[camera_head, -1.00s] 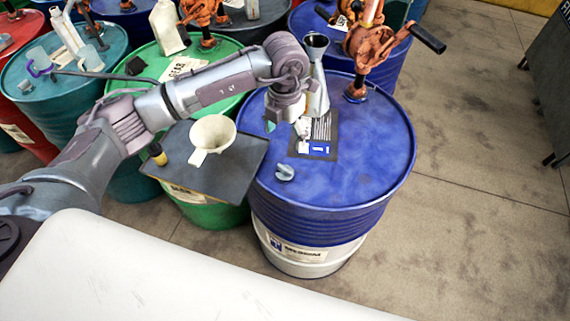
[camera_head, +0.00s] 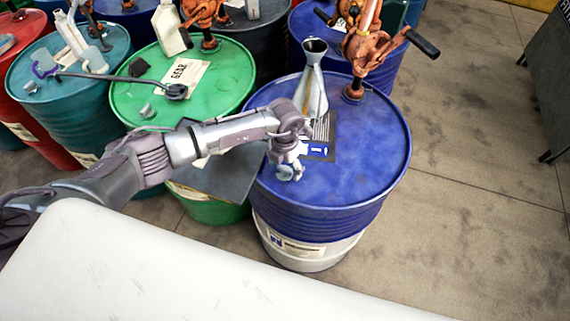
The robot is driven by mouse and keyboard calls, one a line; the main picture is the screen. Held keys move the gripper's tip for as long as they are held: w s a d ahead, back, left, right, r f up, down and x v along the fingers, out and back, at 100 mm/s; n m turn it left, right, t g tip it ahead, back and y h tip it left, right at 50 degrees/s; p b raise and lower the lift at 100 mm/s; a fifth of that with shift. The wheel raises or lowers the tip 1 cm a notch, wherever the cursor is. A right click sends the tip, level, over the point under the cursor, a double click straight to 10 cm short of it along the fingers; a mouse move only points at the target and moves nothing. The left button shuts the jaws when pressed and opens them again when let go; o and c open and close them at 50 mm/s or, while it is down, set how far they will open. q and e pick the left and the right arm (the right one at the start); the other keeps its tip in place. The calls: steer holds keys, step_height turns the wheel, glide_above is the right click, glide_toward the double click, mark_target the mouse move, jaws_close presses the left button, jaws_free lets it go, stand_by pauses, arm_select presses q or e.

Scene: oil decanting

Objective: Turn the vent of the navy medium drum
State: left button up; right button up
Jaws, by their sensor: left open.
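The navy drum (camera_head: 355,165) stands right of centre, its blue top facing up. Its vent, a small pale grey cap, sits near the front left of the top; my left gripper (camera_head: 288,172) is right over it and largely hides it. The gripper points down with its fingers open, low at the vent. I cannot tell whether the fingers touch it. My right gripper is not in view.
A metal jug (camera_head: 312,85) and a label (camera_head: 322,140) are behind the gripper on the drum top. An orange hand pump (camera_head: 362,50) rises at the back. A dark tray (camera_head: 235,175) lies under my left arm, beside a green drum (camera_head: 220,85).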

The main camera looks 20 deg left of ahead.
arm_select(q)
steer(key=c, duration=1.2)
steer(key=shift+o, duration=0.2)
steer(key=shift+f+m+b, duration=0.15)
steer(key=shift+m+b, duration=0.25)
steer(key=shift+b, duration=0.3)
steer(key=m+b, duration=1.4)
steer(key=b, duration=0.4)
steer(key=shift+s+d+f+m+b, duration=0.1)
steer(key=shift+m+b, duration=0.2)
steer(key=shift+b, duration=0.1)
steer(key=shift+r+m+b, duration=0.3)
steer(key=shift+m+b, duration=1.1)
steer(key=shift+b, duration=0.05)
steer(key=o, duration=1.2)
steer(key=shift+c, duration=0.2)
